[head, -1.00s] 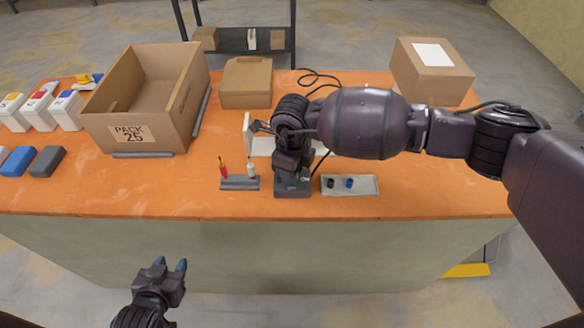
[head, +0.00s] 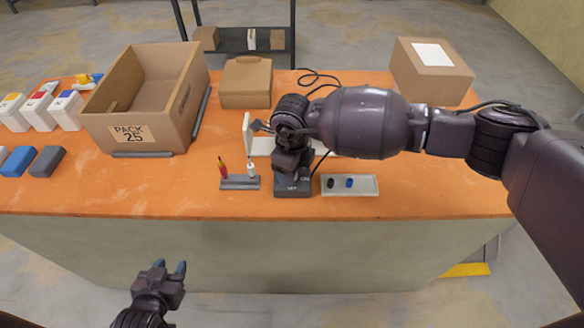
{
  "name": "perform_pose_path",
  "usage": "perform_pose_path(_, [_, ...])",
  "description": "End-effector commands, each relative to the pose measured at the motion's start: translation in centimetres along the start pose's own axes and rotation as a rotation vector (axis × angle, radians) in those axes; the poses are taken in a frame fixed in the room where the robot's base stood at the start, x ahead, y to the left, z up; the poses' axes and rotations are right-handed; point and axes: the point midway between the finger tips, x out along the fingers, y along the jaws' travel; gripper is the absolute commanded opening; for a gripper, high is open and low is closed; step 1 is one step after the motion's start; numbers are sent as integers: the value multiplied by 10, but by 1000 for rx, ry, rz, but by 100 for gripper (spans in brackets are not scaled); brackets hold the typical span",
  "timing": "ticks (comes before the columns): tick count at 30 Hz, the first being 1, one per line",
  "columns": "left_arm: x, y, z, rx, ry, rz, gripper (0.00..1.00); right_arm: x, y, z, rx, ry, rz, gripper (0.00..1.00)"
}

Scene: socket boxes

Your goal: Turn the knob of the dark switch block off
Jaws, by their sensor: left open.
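The dark switch block (head: 292,188) sits on the orange table near its front edge, in the middle of the head view. My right gripper (head: 291,170) comes down on it from above and covers most of its top. The knob is hidden behind the gripper, so I cannot tell its position or whether the fingers touch it. I also cannot make out the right fingers. My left gripper (head: 170,268) is open and empty, low in front of the table and away from the block.
A small rack with red and white tools (head: 240,183) stands close left of the block. An open carton (head: 140,136), a closed box (head: 246,83) and a cable (head: 318,78) lie behind.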

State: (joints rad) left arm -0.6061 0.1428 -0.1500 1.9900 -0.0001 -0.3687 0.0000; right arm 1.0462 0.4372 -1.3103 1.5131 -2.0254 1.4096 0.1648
Motion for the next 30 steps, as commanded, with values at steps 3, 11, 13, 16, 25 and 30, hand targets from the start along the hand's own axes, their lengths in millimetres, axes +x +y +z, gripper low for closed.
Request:
perform_pose_path(3, [1, 0, -1, 0, 2, 0, 43, -6, 0, 0, -1, -1, -1, 53])
perform_pose_path(11, [3, 0, -3, 1, 8, 1, 43, -47, -1, 0, -1, -3, -3, 53])
perform_pose_path(13, [3, 0, -4, 1, 9, 2, 43, -60, -1, 0, -2, -2, -3, 53])
perform_pose_path(16, [4, 1, -3, 2, 9, 2, 43, -77, -1, 0, 0, -3, -2, 53])
perform_pose_path(25, [4, 1, -2, 1, 7, 2, 43, -106, 0, 0, 0, 0, -1, 53])
perform_pose_path(30, [3, 0, 0, 1, 3, 1, 43, -108, 0, 0, 0, 0, 0, 53])
